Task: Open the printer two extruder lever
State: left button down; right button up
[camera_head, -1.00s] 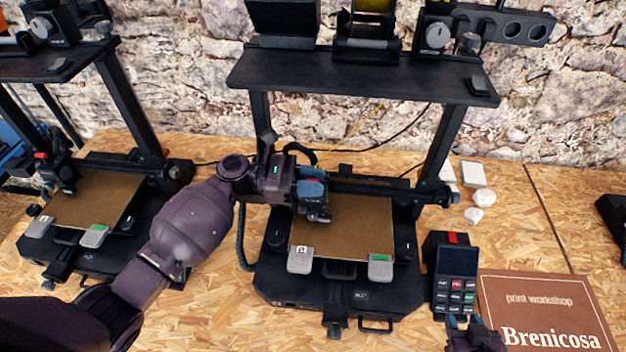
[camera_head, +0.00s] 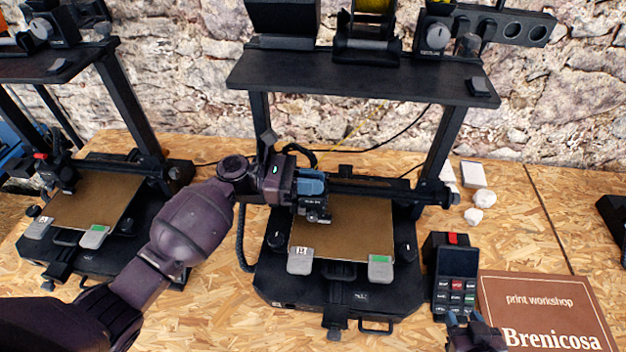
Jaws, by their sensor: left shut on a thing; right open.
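The middle printer (camera_head: 362,77) has a black frame, a brown bed (camera_head: 345,225) and a label that seems to read 2 on its front left clip (camera_head: 300,260). My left gripper (camera_head: 308,186) comes in from the left and is at its print head (camera_head: 318,211), shut on a part there. The extruder lever is largely hidden behind the gripper, and I cannot make out its angle. My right gripper (camera_head: 468,322) is open and only partly in view at the bottom edge, in front of the control box.
A control box with a screen (camera_head: 458,263) stands right of the printer, beside a brown "Brenicosa" board (camera_head: 545,305). Small white pieces (camera_head: 473,215) lie behind it. Another printer (camera_head: 95,200) stands at the left. The wooden table is clear at the front centre.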

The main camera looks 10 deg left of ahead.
pick_arm(q)
jog(key=shift+s+f, duration=0.15)
pick_arm(e)
jog(key=shift+s+f, duration=0.1)
jog(key=shift+s, duration=0.05)
jog(key=shift+s+d+f, duration=0.15)
jog(key=shift+s+f, duration=0.2)
jog(key=shift+s, duration=0.1)
pick_arm(q)
jog(key=c, duration=1.1)
grip_release()
jog(key=shift+a, duration=0.1)
pick_arm(e)
jog(key=shift+w+r, duration=0.3)
jog(key=shift+w, duration=0.1)
pick_arm(q)
jog(key=shift+a, duration=0.25)
pick_arm(e)
jog(key=shift+w, duration=0.1)
pick_arm(q)
jog(key=a+b, duration=0.1)
jog(key=a, duration=0.8)
jog(key=shift+a, duration=0.35)
pick_arm(e)
jog(key=shift+s+f, duration=0.3)
jog(key=shift+f, duration=0.25)
jog(key=shift+s+f, duration=0.3)
jog(key=shift+f, duration=0.25)
pick_arm(q)
jog(key=shift+a, duration=0.2)
